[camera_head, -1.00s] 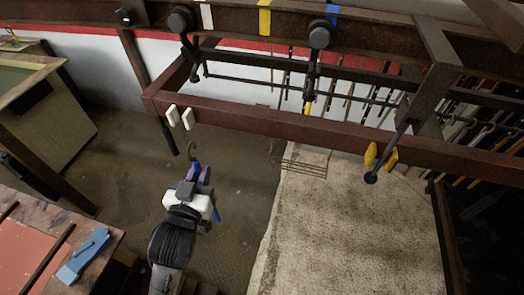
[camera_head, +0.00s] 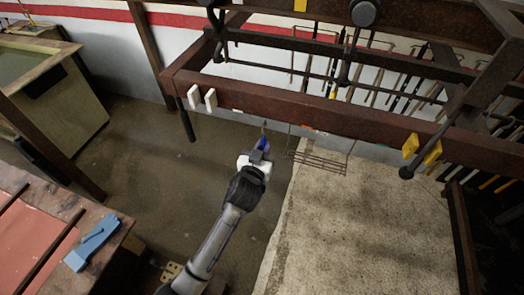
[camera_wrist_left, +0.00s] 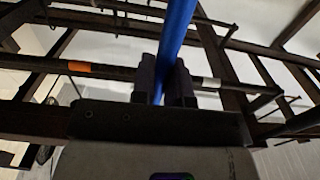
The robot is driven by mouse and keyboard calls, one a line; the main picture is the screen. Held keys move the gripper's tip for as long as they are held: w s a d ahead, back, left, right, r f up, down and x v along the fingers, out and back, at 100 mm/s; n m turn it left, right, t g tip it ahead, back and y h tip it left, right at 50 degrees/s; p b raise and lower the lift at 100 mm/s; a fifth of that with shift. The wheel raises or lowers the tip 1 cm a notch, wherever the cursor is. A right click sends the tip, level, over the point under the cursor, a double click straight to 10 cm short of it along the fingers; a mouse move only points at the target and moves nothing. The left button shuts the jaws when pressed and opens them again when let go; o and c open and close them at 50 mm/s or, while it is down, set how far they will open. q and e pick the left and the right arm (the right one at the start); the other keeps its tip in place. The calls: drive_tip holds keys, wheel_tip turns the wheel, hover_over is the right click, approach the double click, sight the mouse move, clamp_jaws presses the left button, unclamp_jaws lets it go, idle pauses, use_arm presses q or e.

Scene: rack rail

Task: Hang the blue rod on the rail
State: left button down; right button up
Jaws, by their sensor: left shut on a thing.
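My left gripper (camera_head: 260,150) is in the middle of the head view, below and in front of the rusty brown rail (camera_head: 290,112). It is shut on the blue rod (camera_head: 263,144), of which only a short piece shows there. In the left wrist view the blue rod (camera_wrist_left: 175,35) runs up and away from between the dark fingers (camera_wrist_left: 165,80). Rack bars cross behind it, one with an orange band (camera_wrist_left: 80,68) and a white band (camera_wrist_left: 207,83). I cannot tell whether the rod touches any bar. My right gripper is not in view.
White tags (camera_head: 202,99) sit on the rail's left part and yellow tags (camera_head: 421,149) on its right. A wire rack (camera_head: 318,163) hangs below the rail. Several tools hang behind. A workbench with a blue object (camera_head: 92,244) is at lower left.

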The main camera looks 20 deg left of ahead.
use_arm(q)
drive_tip(key=w+f+b, duration=0.2)
drive_tip(key=w+b, duration=0.2)
drive_tip(key=w, duration=0.2)
drive_tip(key=shift+w+a, duration=0.3)
drive_tip(key=shift+w, duration=0.05)
idle(0.4)
drive_tip(key=shift+f, duration=0.1)
idle(0.5)
drive_tip(key=shift+f+b, duration=0.35)
drive_tip(key=shift+b, duration=0.15)
drive_tip(key=c, duration=1.1)
unclamp_jaws()
drive_tip(key=shift+o, duration=0.2)
drive_tip(key=s+d+b, duration=0.1)
drive_tip(key=s+b, duration=0.1)
drive_tip(key=s, duration=1.1)
drive_tip(key=shift+s, duration=0.4)
